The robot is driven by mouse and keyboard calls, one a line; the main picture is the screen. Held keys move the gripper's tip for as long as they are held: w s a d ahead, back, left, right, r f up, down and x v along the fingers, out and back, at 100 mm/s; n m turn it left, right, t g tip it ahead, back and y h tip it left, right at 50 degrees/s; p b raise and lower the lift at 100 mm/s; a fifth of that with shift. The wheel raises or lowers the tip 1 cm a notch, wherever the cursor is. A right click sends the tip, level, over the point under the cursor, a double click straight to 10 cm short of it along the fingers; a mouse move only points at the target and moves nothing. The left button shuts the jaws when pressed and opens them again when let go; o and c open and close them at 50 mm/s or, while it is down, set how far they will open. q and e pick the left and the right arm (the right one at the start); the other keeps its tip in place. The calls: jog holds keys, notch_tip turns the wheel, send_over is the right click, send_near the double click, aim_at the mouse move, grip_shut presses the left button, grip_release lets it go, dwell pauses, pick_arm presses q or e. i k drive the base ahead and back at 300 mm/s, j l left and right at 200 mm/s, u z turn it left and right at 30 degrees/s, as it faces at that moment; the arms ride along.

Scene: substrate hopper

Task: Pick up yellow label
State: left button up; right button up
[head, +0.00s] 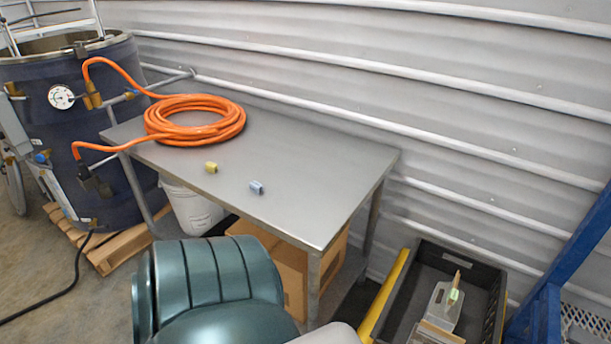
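The yellow label (211,167) is a small yellow block-like piece lying on the grey metal table (300,160), near its front edge and in front of the coiled orange hose. Neither of my grippers shows in the head view, so nothing is seen touching the yellow label.
An orange hose (196,121) lies coiled on the table's left part and runs to a dark blue drum (95,130) with a gauge. A black crate (480,270) holding tools stands at the lower right. A corrugated wall (400,90) rises behind.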

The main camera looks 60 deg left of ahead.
aim_at(210, 167)
jog(key=u, duration=2.7)
jog(key=z, duration=1.9)
jog(key=u, duration=1.9)
jog(key=i+j, duration=0.25)
jog(key=i, duration=0.15)
jog(key=i+j, duration=0.25)
jog(key=i, duration=0.1)
